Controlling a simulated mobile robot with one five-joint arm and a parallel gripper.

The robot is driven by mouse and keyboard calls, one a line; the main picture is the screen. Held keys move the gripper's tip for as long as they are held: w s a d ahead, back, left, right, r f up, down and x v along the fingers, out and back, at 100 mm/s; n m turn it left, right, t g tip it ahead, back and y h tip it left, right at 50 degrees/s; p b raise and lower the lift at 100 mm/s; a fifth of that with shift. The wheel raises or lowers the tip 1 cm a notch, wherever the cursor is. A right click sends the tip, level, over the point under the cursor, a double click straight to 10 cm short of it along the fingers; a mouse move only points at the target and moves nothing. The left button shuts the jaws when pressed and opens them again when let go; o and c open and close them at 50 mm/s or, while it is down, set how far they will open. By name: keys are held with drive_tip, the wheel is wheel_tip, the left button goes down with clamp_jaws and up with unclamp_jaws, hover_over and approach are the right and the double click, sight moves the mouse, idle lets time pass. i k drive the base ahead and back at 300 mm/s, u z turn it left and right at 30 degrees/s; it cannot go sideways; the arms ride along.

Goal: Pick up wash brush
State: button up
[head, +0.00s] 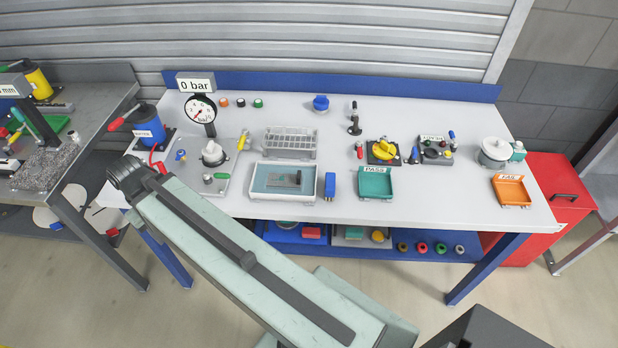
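I cannot pick out the wash brush for certain. A small upright blue block (330,186) stands on the bench just right of the white wash tray, and it may be the brush; no bristles can be made out. The white tray (257,196) holds pale blue liquid and a dark grey plate (285,178). My arm reaches from the bottom of the head view up to the left, its dark joint end over the bench's left front corner. My gripper does not show, so its opening and contents are hidden.
The grey bench top (435,202) also bears a pressure gauge (201,109), a white rack (290,142), a green PASS tray (376,196) and an orange FAIL tray (511,203). A red cabinet (556,190) stands at right. Bench top between the two trays is clear.

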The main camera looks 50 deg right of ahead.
sight(330, 189)
drive_tip(key=z, duration=1.35)
drive_tip(key=k, duration=1)
drive_tip(key=z, duration=0.65)
drive_tip(key=i, duration=1.2)
drive_tip(key=u, duration=0.6)
